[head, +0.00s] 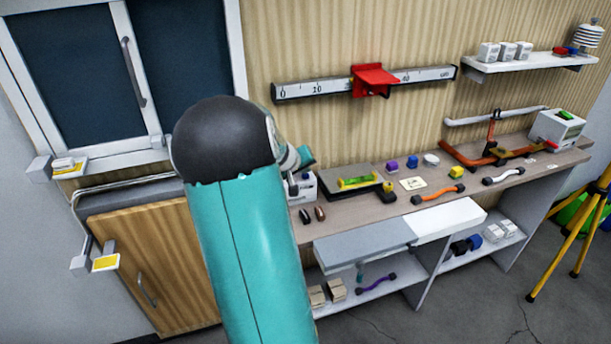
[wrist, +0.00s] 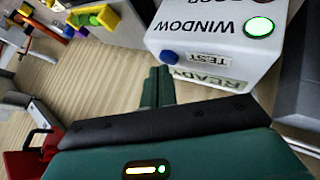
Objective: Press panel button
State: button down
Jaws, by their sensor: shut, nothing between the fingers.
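The white panel box (wrist: 215,48) fills the upper right of the wrist view, its lettering upside down. It carries a lit green round (wrist: 259,27) beside the word WINDOW, a blue button (wrist: 169,57) beside the word TEST, and a READY label (wrist: 207,80). My gripper (wrist: 158,74) is shut and empty, its dark green fingers together just below the blue button in the picture. I cannot tell whether the fingertips touch the box. In the head view, a white box (head: 306,188) on the bench is mostly hidden behind my arm.
A ruler rail (head: 420,75) with a red slider (head: 373,78) is on the wall above. A window and wooden cabinet (head: 165,250) stand left; a yellow tripod (head: 580,230) stands right.

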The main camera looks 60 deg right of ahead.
jog(key=shift+f, duration=0.4)
dwell(0.4)
dwell(0.4)
jog(key=shift+r, duration=0.85)
jog(key=shift+r, duration=0.1)
jog(key=shift+r, duration=2.35)
